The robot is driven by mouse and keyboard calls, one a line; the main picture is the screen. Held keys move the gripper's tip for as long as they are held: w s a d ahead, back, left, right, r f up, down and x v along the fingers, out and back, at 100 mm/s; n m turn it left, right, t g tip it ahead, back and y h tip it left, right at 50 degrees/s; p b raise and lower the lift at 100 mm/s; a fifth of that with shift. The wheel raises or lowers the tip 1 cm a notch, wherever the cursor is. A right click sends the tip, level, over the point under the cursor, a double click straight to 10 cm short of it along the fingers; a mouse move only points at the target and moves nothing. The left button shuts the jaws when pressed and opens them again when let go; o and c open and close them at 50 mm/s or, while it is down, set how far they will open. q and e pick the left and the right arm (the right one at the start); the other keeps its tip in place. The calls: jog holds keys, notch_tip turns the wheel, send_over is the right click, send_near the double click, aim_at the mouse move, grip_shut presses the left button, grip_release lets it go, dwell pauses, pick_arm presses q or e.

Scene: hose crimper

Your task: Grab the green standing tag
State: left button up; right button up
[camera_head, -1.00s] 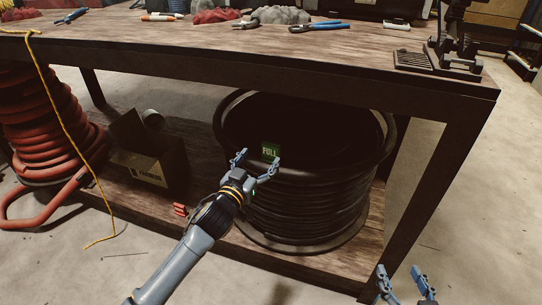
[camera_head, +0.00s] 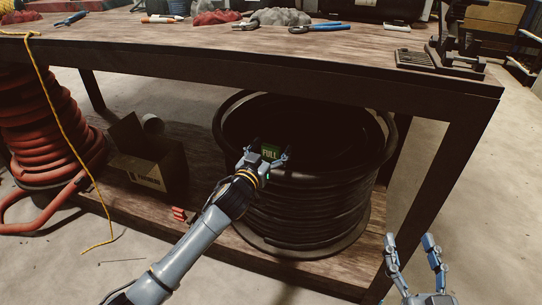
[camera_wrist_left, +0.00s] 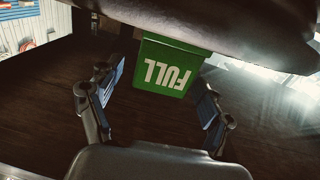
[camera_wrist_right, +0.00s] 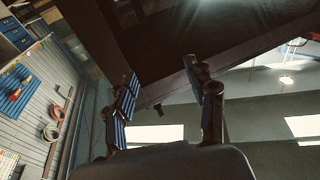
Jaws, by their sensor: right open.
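The green tag (camera_head: 270,152), marked FULL, stands at the near rim of the black hose reel (camera_head: 310,210) on the bench's lower shelf. My left gripper (camera_head: 267,156) is open at the tag. In the left wrist view, the tag (camera_wrist_left: 168,66) shows ahead and between the two spread fingers of the left gripper (camera_wrist_left: 158,100), with gaps on both sides. The lettering appears upside down there. My right gripper (camera_head: 410,243) is open and empty at the lower right, beside the bench; its spread fingers also show in the right wrist view (camera_wrist_right: 168,95).
The wooden bench top (camera_head: 230,48) overhangs the reel and carries pliers (camera_head: 318,27) and other tools. An open cardboard box (camera_head: 150,165) and small red cylinders (camera_head: 181,214) sit left of the reel. A bench leg (camera_head: 428,200) stands between the reel and my right gripper.

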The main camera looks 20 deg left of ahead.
pick_arm(q)
jog(key=c, duration=1)
jog(key=shift+r, duration=0.1)
